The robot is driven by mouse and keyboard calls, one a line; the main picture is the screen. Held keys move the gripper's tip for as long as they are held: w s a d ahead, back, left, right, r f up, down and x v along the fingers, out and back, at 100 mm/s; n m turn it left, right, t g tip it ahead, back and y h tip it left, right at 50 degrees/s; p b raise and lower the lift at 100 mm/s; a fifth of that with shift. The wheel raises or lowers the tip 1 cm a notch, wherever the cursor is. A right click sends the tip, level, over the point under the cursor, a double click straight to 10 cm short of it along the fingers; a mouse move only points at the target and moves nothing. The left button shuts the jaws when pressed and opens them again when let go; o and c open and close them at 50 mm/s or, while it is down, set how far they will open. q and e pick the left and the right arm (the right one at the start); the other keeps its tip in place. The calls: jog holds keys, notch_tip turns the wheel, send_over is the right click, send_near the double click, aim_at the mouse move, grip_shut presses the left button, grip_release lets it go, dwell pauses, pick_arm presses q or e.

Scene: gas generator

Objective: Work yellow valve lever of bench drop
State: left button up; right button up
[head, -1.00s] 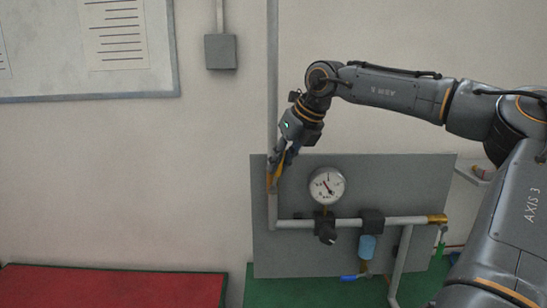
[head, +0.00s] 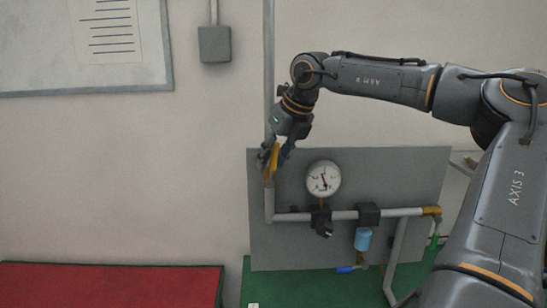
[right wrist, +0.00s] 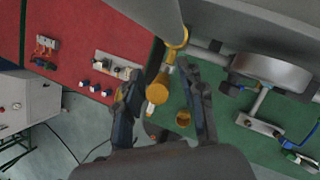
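The yellow valve lever (head: 271,164) is on the grey vertical pipe at the left edge of the grey panel. My right gripper (head: 277,153) is at the lever, and its fingers partly hide it in the head view. In the right wrist view the yellow lever (right wrist: 159,86) lies between the two spread fingers of my right gripper (right wrist: 160,72). Gaps show on both sides of it there, so the fingers look open around it, not clamped. My left gripper is in neither view.
A pressure gauge (head: 323,178) and a black regulator knob (head: 321,221) are right of the lever on the panel (head: 400,180). A blue filter bowl (head: 363,239) hangs lower right. A red bench top (head: 110,285) stands at lower left.

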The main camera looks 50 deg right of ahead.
jog(key=shift+r, duration=0.1)
jog(key=v, duration=1.2)
